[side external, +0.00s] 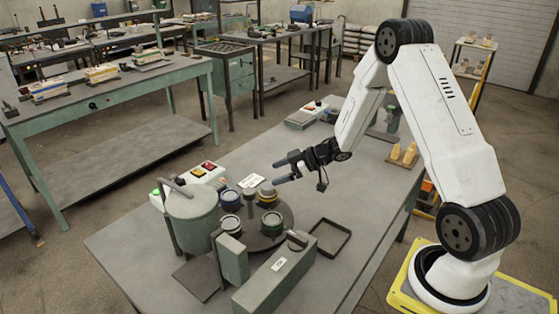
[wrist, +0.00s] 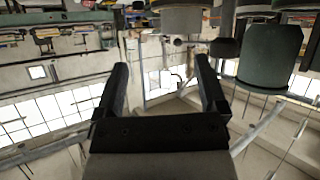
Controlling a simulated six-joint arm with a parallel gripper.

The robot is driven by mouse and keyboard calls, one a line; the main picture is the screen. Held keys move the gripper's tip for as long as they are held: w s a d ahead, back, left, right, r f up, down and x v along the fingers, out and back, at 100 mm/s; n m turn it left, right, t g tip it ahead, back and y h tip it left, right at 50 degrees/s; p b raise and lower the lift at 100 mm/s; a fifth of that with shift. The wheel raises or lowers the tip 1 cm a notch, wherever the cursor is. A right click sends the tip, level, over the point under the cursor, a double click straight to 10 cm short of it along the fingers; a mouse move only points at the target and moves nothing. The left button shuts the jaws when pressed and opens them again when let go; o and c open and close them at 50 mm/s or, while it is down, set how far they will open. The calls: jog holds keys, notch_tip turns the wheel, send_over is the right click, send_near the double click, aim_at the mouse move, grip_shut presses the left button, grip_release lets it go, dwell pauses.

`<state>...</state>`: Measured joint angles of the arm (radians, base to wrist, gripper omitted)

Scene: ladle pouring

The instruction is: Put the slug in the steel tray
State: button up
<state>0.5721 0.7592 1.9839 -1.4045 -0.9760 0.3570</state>
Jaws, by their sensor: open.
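My gripper (side external: 282,171) is open, with its fingers pointing left above the far side of a dark round turntable (side external: 287,216). It also shows in the wrist view (wrist: 162,88), with nothing between the fingers. A shallow dark square tray (side external: 347,246), likely the steel tray, lies right of the turntable and looks empty.
A grey-green pot (side external: 192,218) stands left of the turntable and appears inverted in the wrist view (wrist: 269,57). A green-grey block (side external: 275,280) stands in front. A control box (side external: 206,172) is behind.

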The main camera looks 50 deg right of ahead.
aim_at(275, 189)
jog(key=r+h, duration=0.1)
jog(key=a+r+m+h, duration=0.1)
jog(key=w+m+h, duration=0.1)
jog(key=shift+a+r+h, duration=0.25)
jog(key=shift+r+h, duration=0.15)
jog(key=s+a+r+m+g+h, duration=0.1)
jog(key=s+a+m+g, duration=0.2)
jog(key=s, duration=0.6)
jog(key=s+a+r+m+g+h, duration=0.1)
jog(key=s+a+m+g+h, duration=0.1)
jog(key=s+a, duration=0.6)
jog(key=s+m+g, duration=0.1)
jog(key=s+g, duration=0.1)
jog(key=shift+s+r+g, duration=0.15)
jog(key=shift+g, duration=0.15)
jog(key=shift+o, duration=0.5)
jog(key=shift+a, duration=0.15)
